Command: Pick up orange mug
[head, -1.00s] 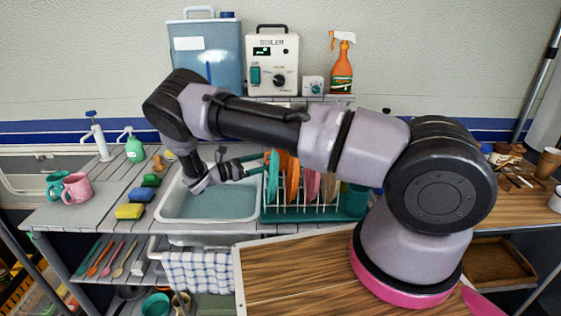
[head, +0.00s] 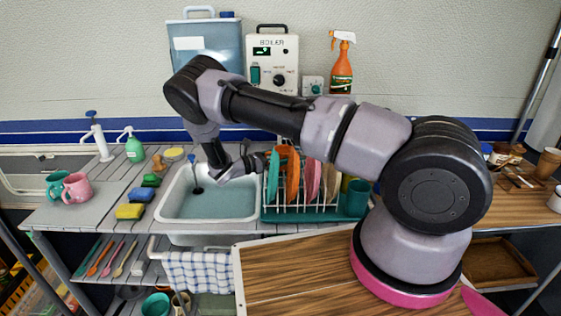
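I cannot make out a clearly orange mug in the head view. A teal mug (head: 57,186) and a pink mug (head: 77,188) stand side by side on the left counter. A tan-brown cup (head: 549,163) stands at the far right. My gripper (head: 262,163) is small and dark, over the right side of the sink beside the dish rack's left end. Its fingers are too unclear to tell open from shut, and I see no mug at it.
The white sink (head: 165,212) holds water. The dish rack (head: 310,213) holds upright plates, including an orange one (head: 292,177). Sponges (head: 130,211) lie left of the sink. A boiler (head: 272,62) and spray bottle (head: 341,68) stand on the back shelf.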

